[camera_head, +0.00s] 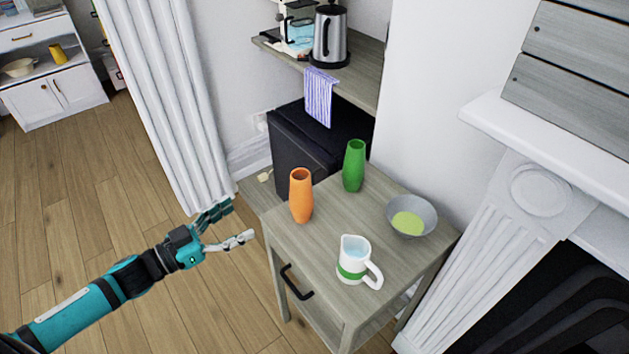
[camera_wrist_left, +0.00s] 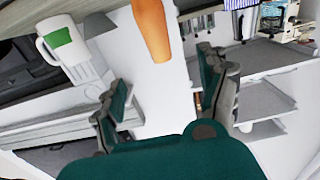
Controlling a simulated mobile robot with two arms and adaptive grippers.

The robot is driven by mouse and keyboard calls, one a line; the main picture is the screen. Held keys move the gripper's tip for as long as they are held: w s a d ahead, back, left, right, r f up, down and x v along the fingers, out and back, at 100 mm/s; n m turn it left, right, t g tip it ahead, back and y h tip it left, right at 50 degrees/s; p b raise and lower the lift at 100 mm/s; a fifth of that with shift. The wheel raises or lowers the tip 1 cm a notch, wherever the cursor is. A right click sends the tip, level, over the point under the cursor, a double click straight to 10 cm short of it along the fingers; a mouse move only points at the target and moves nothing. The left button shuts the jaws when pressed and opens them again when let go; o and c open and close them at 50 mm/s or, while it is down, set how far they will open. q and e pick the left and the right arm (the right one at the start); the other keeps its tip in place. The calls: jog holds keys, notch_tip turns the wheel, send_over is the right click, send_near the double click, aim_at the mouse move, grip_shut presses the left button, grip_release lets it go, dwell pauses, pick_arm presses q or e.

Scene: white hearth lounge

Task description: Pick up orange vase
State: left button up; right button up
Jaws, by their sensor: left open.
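The orange vase (camera_head: 301,196) stands upright on the left part of a small grey wooden table (camera_head: 320,247). My left gripper (camera_head: 243,222) is open and empty, to the left of the vase and apart from it, beside the table's left edge. In the left wrist view, the orange vase (camera_wrist_left: 154,28) shows at the top middle, beyond the open fingers of my left gripper (camera_wrist_left: 168,88). My right gripper is not in view.
A green vase (camera_head: 354,166) stands behind the orange one. A white and green jug (camera_head: 355,262) is at the front, and a grey bowl (camera_head: 411,216) at the right. A white curtain (camera_head: 165,100) hangs behind my left gripper. A white fireplace (camera_head: 500,210) borders the right.

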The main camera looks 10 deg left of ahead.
aim_at(292, 190)
pick_arm(q)
jog(key=x, duration=1.1)
jog(key=shift+w+d+r, duration=0.1)
jog(key=shift+d+r, duration=0.1)
jog(key=shift+d, duration=0.15)
jog(key=x, duration=0.3)
jog(key=p+x, duration=0.1)
jog(key=x, duration=0.1)
jog(key=shift+w+d+f, duration=0.2)
jog(key=shift+w+f, duration=0.05)
jog(key=shift+w, duration=0.05)
jog(key=c, duration=1.5)
grip_shut()
jog(key=shift+r, duration=0.2)
